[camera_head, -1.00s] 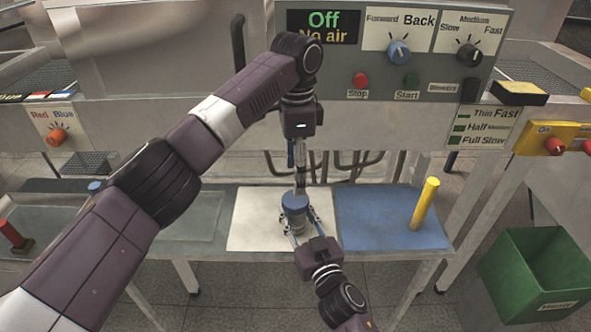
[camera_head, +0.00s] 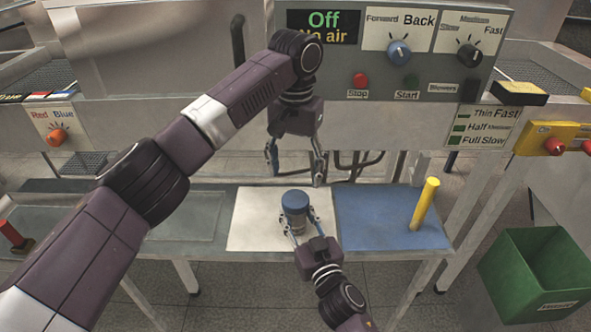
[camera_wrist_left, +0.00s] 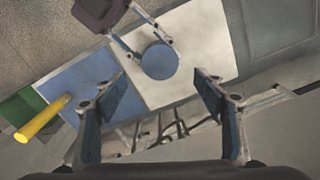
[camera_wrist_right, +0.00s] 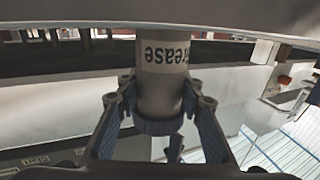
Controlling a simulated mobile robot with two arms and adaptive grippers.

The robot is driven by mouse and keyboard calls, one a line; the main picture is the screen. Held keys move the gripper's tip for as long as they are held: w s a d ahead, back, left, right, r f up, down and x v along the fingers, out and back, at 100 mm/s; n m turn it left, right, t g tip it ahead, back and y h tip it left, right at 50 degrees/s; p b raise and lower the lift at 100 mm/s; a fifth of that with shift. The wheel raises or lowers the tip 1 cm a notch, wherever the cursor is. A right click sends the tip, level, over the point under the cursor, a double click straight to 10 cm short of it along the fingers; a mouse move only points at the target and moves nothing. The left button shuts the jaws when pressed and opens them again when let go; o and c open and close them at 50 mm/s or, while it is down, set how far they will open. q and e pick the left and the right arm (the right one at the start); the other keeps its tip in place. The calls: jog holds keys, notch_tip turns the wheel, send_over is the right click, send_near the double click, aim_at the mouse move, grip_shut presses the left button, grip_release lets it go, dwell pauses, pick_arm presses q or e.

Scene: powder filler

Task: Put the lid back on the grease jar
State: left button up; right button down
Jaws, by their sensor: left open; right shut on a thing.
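The grease jar (camera_head: 296,222) stands upright on the white mat (camera_head: 262,222), its grey body labelled "Grease" in the right wrist view (camera_wrist_right: 162,90). The blue lid (camera_head: 294,199) sits on top of the jar; in the left wrist view the lid (camera_wrist_left: 160,61) shows as a full blue disc from above. My right gripper (camera_head: 300,222) is shut on the jar's body from the near side. My left gripper (camera_head: 296,172) is open and empty above and behind the jar, its fingers spread wide and clear of the lid.
A blue mat (camera_head: 375,215) with an upright yellow cylinder (camera_head: 424,204) lies to the right. A green bin (camera_head: 535,268) stands on the floor at far right. The control panel (camera_head: 390,55) rises behind the table.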

aim_at(295, 199)
pick_arm(q)
jog(key=shift+f, duration=0.1)
jog(key=shift+f, duration=3.9)
jog(key=shift+c, duration=0.4)
jog(key=c, duration=1.2)
jog(key=o, duration=1.4)
jog(key=shift+c, duration=0.2)
notch_tip(295, 199, up, 12)
